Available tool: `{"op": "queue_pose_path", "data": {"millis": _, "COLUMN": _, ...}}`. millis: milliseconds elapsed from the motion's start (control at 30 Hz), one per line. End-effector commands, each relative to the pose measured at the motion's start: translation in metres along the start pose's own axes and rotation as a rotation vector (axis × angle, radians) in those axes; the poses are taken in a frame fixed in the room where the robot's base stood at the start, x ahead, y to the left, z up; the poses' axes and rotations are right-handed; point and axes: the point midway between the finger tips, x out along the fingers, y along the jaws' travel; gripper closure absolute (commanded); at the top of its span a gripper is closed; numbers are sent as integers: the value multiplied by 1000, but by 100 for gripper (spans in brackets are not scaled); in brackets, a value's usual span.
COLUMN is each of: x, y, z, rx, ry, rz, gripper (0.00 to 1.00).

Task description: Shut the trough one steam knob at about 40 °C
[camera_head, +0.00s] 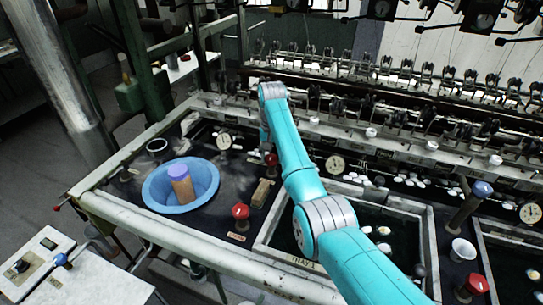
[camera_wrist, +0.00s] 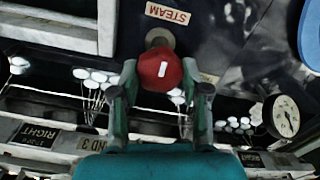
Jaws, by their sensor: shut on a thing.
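A red knob with a white mark (camera_wrist: 162,69) stands beside a tan STEAM label (camera_wrist: 168,13) in the wrist view. My gripper (camera_wrist: 159,76) is shut on this knob, with one finger on each side. In the head view the red knob (camera_head: 271,159) shows partly, beside the end of my arm; my gripper is mostly hidden there. A round white dial gauge (camera_wrist: 285,116) is right of the knob in the wrist view. The dial (camera_head: 224,141) is left of my arm in the head view. Its needle reading is too small to tell.
A blue basin (camera_head: 153,195) holding an orange and purple cylinder (camera_head: 181,187) sits left on the dark bench. Another red knob (camera_head: 240,212) stands nearer the front rim. A water-filled trough (camera_head: 285,235) lies under my arm. Reeling fittings (camera_head: 400,90) line the back.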

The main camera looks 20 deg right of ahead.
Motion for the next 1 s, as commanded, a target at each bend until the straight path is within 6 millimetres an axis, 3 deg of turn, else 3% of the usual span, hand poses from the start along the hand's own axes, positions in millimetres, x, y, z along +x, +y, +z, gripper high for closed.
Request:
{"op": "queue_pose_path", "data": {"millis": 600, "x": 1, "y": 0, "z": 0, "rx": 50, "ry": -1, "rz": 0, "gripper": 88}}
{"op": "queue_pose_path", "data": {"millis": 633, "x": 1, "y": 0, "z": 0, "rx": 50, "ry": -1, "rz": 0, "gripper": 51}}
{"op": "queue_pose_path", "data": {"millis": 733, "x": 1, "y": 0, "z": 0, "rx": 50, "ry": -1, "rz": 0, "gripper": 29}}
{"op": "queue_pose_path", "data": {"millis": 1000, "x": 0, "y": 0, "z": 0, "rx": 49, "ry": 0, "rz": 0, "gripper": 29}}
